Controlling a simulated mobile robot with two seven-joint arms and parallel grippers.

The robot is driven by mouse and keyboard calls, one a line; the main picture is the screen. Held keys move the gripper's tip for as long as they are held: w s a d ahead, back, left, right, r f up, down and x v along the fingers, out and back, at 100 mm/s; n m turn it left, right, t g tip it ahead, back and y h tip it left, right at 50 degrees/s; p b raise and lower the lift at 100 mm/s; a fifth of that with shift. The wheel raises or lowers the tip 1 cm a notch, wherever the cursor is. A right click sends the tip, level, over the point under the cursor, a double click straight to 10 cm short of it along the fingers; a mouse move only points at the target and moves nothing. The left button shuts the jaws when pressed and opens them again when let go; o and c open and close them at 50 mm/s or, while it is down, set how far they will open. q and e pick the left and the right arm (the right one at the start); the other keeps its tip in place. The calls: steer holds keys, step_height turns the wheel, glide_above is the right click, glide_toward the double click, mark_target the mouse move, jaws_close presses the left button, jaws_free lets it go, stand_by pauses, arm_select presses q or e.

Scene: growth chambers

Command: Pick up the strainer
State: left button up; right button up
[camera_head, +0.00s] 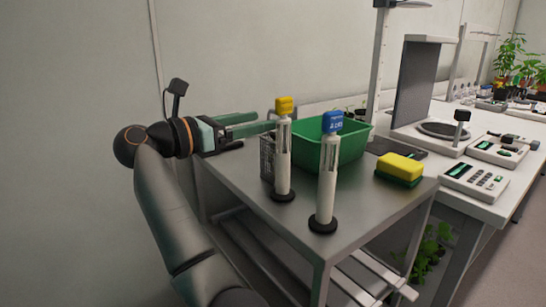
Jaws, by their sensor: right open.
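A grey mesh basket (267,158), which looks like the strainer, stands on the metal table against the left end of the green bin. A white dispenser with a yellow top partly hides it. My right gripper (262,122) has greenish fingers pointing right. It is open and appears above and slightly behind the mesh basket in the picture. I cannot tell the exact depth between them, and I see nothing held. My left gripper is not in view.
The green bin (345,154) sits on the metal table (352,208). A yellow-topped dispenser (283,160) and a blue-topped one (327,180) stand in front. A yellow and green sponge (399,170) lies to the right. A bench with instruments (475,180) stands beyond.

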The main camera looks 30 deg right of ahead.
steer(key=d, duration=0.3)
steer(key=shift+w, duration=0.15)
steer(key=d, duration=0.1)
steer(key=d+b, duration=0.1)
steer(key=d, duration=0.3)
steer(key=shift+w+d+f, duration=0.1)
steer(key=shift+w+f, duration=0.1)
steer(key=shift+w, duration=0.05)
jaws_close()
stand_by(0.3)
